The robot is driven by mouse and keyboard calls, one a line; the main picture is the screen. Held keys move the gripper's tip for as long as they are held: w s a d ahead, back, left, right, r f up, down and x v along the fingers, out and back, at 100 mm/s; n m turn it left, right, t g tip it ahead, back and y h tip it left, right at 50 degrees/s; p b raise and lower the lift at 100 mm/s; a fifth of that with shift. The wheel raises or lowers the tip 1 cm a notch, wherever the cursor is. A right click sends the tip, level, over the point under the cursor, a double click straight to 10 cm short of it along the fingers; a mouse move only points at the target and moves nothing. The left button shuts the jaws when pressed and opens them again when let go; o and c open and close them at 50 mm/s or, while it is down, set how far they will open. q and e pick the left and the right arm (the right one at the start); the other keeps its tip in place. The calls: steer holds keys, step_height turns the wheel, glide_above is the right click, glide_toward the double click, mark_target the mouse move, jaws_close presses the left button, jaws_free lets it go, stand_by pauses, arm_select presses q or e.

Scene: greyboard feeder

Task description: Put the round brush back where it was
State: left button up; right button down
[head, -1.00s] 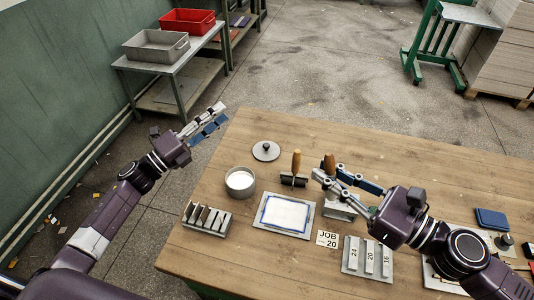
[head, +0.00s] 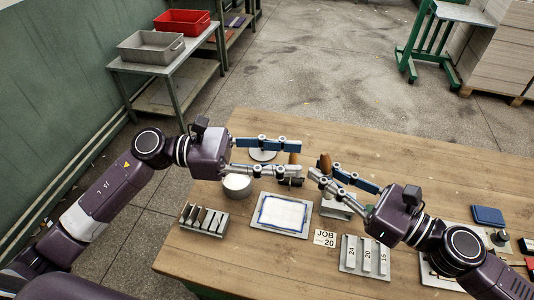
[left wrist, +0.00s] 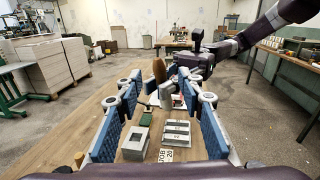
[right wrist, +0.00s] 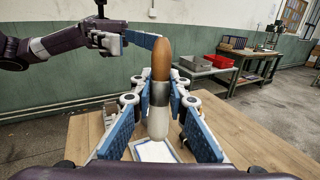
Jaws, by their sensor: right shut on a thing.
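The round brush (right wrist: 159,90) has a brown wooden handle, a metal ferrule and white bristles. It is upright between the fingers of my right gripper (right wrist: 157,110), which is shut on it. In the head view its handle top (head: 326,162) shows above the right fingers, over a grey metal stand (head: 335,210). I cannot tell whether the bristles touch the stand. My left gripper (head: 290,157) is open, with its fingers wide apart and empty, reaching over the table from the left. A wooden-handled roller (head: 295,159) stands near its fingertips, partly hidden.
A tin of white paste (head: 237,185) and a lid (head: 262,156) are under the left fingers. A blue-edged sheet tray (head: 282,215), slotted rack (head: 204,220), JOB 20 card (head: 325,238) and numbered block (head: 365,256) lie in front. The back of the table (head: 400,160) is clear.

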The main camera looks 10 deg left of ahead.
mark_target(327, 164)
arm_select(q)
steer(key=d, duration=0.5)
steer(key=w+d, duration=0.1)
steer(key=d, duration=0.1)
steer(key=shift+w+d, duration=0.1)
steer(key=shift+d, duration=0.3)
jaws_close()
arm_select(e)
steer(key=c, duration=1.8)
jaws_free()
